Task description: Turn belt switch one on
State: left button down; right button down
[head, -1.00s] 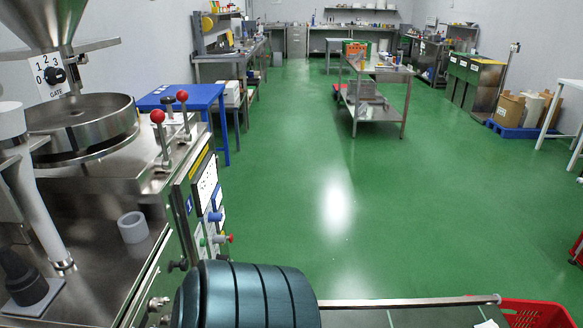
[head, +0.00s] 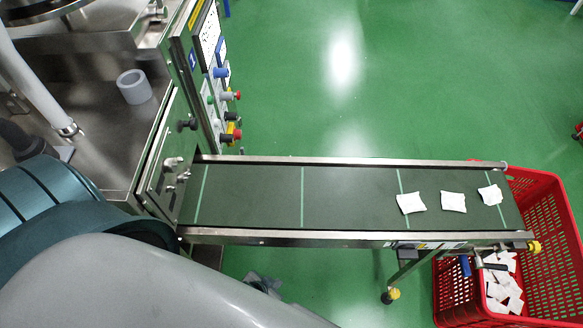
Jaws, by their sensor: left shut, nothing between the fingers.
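The machine's side control panel (head: 207,85) carries a blue "1" label and several controls. They include a blue knob (head: 220,73), a small green button (head: 210,99), a black knob (head: 231,116) and a red button on yellow (head: 236,134). I cannot read which is belt switch one, nor its position. The dark green conveyor belt (head: 345,197) runs right from the machine, with three white teabags (head: 453,201) near its far end. My left gripper (head: 263,285) shows small and dark below the belt, partly hidden by my grey arm; it is shut, away from the panel. My right gripper is out of view.
A red crate (head: 545,215) with loose teabags stands under the belt's right end. A grey ring (head: 134,87) sits on the machine's steel top (head: 90,95).

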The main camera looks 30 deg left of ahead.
aim_at(406, 251)
jog(key=u, duration=0.45)
jog(key=k+l+z, duration=0.1)
jog(key=l+z, duration=0.15)
jog(key=k+l+z, duration=0.1)
jog(key=z, duration=0.2)
jog(key=k+l+u, duration=0.1)
jog(key=l, duration=0.4)
jog(key=k+l+u, duration=0.1)
jog(key=k+l, duration=0.2)
jog(key=l, duration=0.2)
jog(key=k+l+u, duration=0.15)
jog(key=l, duration=0.3)
jog(key=k+l+u, duration=0.1)
jog(key=k+l, duration=0.25)
jog(key=k+l+u, duration=0.1)
jog(key=k+l, duration=0.15)
jog(key=l, duration=0.3)
